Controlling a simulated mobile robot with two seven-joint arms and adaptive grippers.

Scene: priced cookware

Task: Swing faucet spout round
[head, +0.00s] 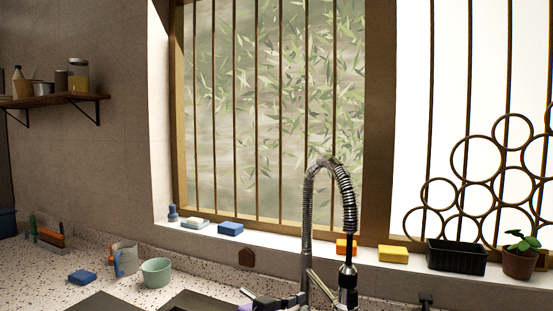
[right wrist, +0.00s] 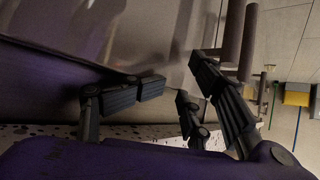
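The faucet (head: 350,205) stands at the bottom centre of the head view, before the window. Its coiled spout arches up and bends down to the right, ending in a dark spray head (head: 347,285). Dark fingers with a purple part at the bottom edge look like my left gripper (head: 268,301); they are beside the faucet's lower body, and contact and opening are unclear. My right gripper (right wrist: 175,85) has its fingers spread in the right wrist view. A dark brownish tube (right wrist: 232,35) is close beyond its right finger; whether it is the faucet is unclear.
A speckled counter (head: 40,280) holds a green cup (head: 156,272), a grey jug (head: 125,259) and a blue sponge (head: 82,276) at left. The sill carries several sponges, a black planter (head: 456,257) and a potted plant (head: 520,262). A shelf (head: 55,100) hangs upper left.

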